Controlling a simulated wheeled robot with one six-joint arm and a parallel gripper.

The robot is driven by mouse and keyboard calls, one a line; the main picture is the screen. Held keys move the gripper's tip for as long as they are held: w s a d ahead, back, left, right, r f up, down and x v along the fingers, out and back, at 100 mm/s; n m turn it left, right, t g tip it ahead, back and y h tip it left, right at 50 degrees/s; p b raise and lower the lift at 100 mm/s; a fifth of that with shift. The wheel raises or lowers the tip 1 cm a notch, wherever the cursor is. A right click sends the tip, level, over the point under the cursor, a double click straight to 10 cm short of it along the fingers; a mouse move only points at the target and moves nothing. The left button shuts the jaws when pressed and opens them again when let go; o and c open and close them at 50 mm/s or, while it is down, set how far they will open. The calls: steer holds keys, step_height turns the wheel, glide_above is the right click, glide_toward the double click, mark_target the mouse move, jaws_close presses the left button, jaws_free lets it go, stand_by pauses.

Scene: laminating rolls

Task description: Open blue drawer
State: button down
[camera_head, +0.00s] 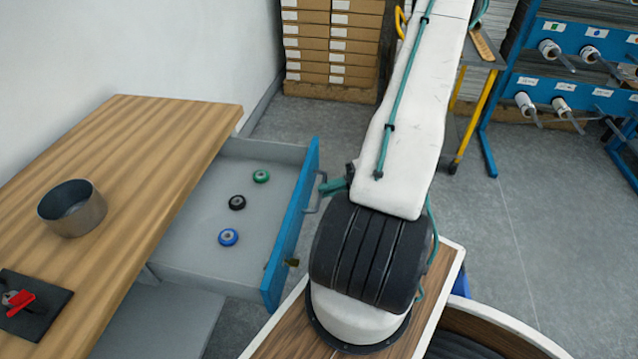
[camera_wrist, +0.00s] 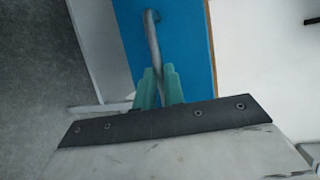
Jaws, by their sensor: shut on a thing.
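The blue drawer (camera_head: 293,229) stands pulled out from under the wooden table, with its grey inside showing. A green-rimmed wheel (camera_head: 261,176), a black wheel (camera_head: 237,202) and a blue wheel (camera_head: 228,237) lie on its floor. The drawer's grey bar handle (camera_head: 312,195) is on the blue front; the handle (camera_wrist: 152,38) also shows in the wrist view against the blue front (camera_wrist: 185,50). My gripper (camera_head: 326,186) is at the handle, partly hidden behind my arm in the head view. In the wrist view the green fingers of my gripper (camera_wrist: 160,88) are closed around the handle.
The wooden table (camera_head: 130,150) holds a metal bowl (camera_head: 76,210) and a black plate with a red part (camera_head: 28,301). Stacked boxes (camera_head: 332,45) stand at the back. A blue rack with rolls (camera_head: 575,70) stands at the right. Grey floor lies open between.

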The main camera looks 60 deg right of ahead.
steer(key=shift+s+d, duration=0.3)
steer(key=shift+s, duration=0.3)
steer(key=c, duration=1.5)
jaws_free()
steer(key=v, duration=0.7)
steer(key=shift+s+d, duration=0.25)
steer(key=shift+s, duration=0.05)
steer(key=shift+r, duration=0.1)
